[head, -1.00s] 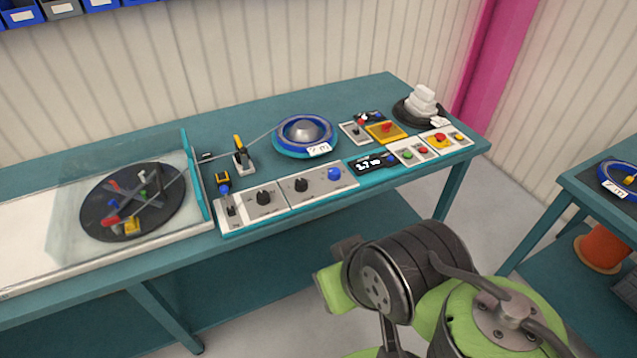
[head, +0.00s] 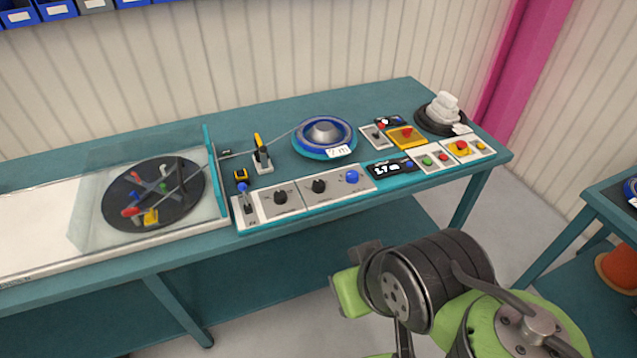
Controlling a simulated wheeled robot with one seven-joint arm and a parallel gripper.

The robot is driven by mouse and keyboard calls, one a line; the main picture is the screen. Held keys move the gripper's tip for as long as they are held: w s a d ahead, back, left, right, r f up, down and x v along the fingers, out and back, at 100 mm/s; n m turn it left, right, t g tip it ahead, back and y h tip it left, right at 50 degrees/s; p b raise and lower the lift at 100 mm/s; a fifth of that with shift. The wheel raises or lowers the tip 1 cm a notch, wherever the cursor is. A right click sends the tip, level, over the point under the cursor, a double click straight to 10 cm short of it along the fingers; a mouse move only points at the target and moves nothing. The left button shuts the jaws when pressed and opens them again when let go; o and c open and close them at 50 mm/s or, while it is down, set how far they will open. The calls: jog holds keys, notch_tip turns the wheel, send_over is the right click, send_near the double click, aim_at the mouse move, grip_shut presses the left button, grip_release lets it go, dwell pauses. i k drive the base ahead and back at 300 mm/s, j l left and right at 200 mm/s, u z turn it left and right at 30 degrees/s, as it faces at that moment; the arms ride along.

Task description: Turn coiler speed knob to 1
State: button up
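Two black rotary knobs sit on the light control panels along the bench's front edge: a left knob (head: 280,198) and a right knob (head: 318,186). Their labels and scale marks are too small to read, so I cannot tell which is the coiler speed knob or where either points. The coiler turntable (head: 120,205), a dark disc with coloured pegs, lies left of the panels behind a clear guard. My arm is folded at the lower right, in front of the bench and apart from the knobs. My gripper is not visible.
A blue-topped lever (head: 243,190) stands left of the knobs and a blue button (head: 352,176) right. A display (head: 390,168) and several buttons follow further right. A blue reel (head: 323,134) sits behind. Another bench (head: 590,225) stands at the right. Floor shows between the benches.

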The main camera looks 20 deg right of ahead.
aim_at(318, 188)
jog(key=i+u, duration=0.35)
jog(key=i+l+u, duration=0.15)
jog(key=u, duration=0.2)
jog(key=i+l+u, duration=0.2)
jog(key=i+u, duration=0.15)
